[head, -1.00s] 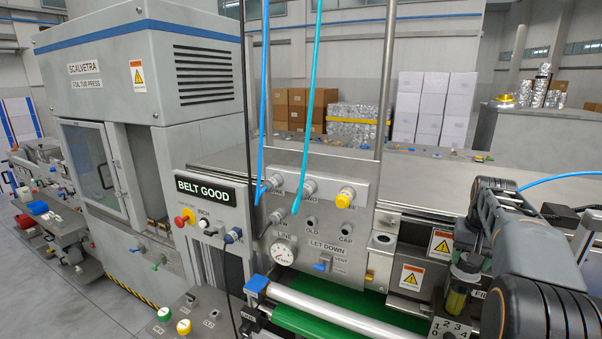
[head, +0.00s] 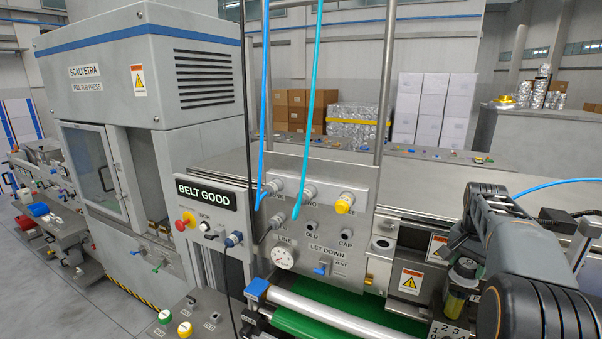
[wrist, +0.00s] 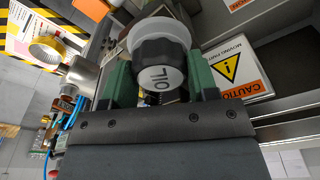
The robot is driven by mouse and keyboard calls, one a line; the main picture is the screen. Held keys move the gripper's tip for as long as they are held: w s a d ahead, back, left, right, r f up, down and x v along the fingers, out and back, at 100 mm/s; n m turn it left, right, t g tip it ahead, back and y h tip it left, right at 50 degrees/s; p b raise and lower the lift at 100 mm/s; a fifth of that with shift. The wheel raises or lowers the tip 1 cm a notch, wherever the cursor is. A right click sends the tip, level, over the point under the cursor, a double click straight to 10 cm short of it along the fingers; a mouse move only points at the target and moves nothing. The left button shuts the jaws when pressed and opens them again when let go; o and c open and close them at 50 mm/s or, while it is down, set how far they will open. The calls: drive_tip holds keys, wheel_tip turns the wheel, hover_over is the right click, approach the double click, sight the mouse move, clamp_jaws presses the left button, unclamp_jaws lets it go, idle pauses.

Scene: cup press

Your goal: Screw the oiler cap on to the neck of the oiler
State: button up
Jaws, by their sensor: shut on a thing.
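The oiler (head: 455,302) stands at the right of the head view, a small yellow-filled vessel beside the warning plates. A dark round top with a pale ring shows above it, partly covered by my arm. In the wrist view my gripper (wrist: 160,82) is shut, its two green fingers on either side of the dark oiler cap (wrist: 157,50). The cap's pale end disc reads OIL and faces the camera. A pale round rim (wrist: 160,30) shows just beyond the cap. I cannot tell whether the cap is seated on the neck, which is hidden.
A panel of valves and a gauge (head: 284,258) stands left of the oiler. A white roller (head: 340,310) and green belt (head: 318,292) lie in front. A warning plate (head: 412,282) is close beside the oiler. A blue hose (head: 263,110) hangs at centre.

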sight(467, 264)
drive_tip(key=shift+m, duration=0.4)
drive_tip(key=shift+c, duration=0.5)
drive_tip(key=o, duration=1.3)
drive_tip(key=shift+r, duration=0.1)
drive_tip(key=shift+r+p, duration=0.8)
drive_tip(key=shift+r, duration=0.55)
drive_tip(key=shift+s+a+r, duration=0.1)
drive_tip(key=shift+a+r, duration=0.05)
drive_tip(key=shift+r, duration=2.9)
